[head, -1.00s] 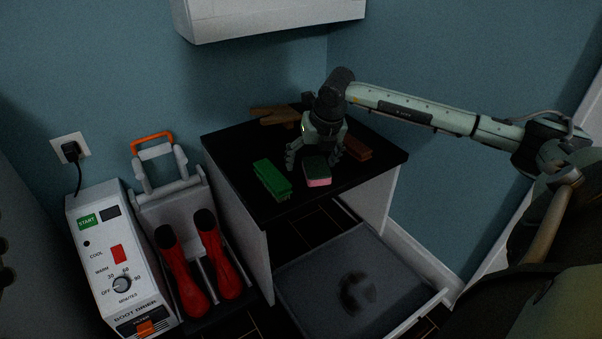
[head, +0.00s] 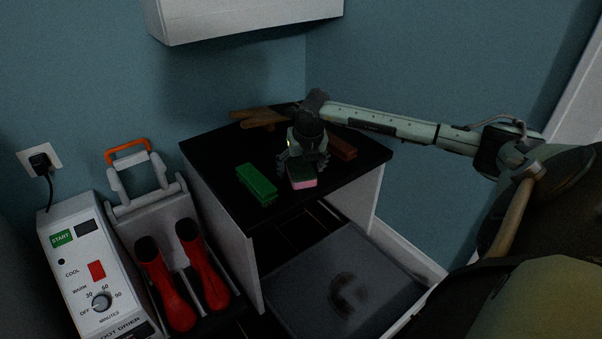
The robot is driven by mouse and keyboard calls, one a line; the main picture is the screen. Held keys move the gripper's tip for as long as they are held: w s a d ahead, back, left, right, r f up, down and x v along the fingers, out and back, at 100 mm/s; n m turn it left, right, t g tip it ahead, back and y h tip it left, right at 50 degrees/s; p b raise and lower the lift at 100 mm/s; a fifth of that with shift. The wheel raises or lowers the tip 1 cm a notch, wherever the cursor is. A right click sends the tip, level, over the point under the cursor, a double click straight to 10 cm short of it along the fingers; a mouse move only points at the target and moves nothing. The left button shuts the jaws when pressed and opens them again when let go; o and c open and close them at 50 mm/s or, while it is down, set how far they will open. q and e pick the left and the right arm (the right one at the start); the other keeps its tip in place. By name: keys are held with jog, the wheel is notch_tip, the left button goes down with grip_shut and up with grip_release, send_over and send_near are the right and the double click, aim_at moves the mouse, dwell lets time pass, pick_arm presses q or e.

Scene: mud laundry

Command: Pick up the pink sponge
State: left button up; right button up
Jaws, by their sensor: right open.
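The pink sponge (head: 303,183) lies on the black top of the low cabinet, near its front edge. Its side is pink and its top is dark green. My right gripper (head: 301,168) points down over the sponge, with its open fingers on either side of it. The gripper hides the back of the sponge, and I cannot tell whether the fingers touch it. My left gripper is not in view.
A green brush-like block (head: 257,184) lies just left of the sponge. Brown wooden pieces (head: 258,118) lie behind, and a brown block (head: 342,148) lies to the right. The boot dryer (head: 95,275) with red boots (head: 203,264) stands left. The black cabinet top (head: 222,160) has bare room at left.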

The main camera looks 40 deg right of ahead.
jog(key=shift+f+b, duration=0.25)
jog(key=shift+b, duration=0.05)
dwell(0.5)
jog(key=c, duration=0.8)
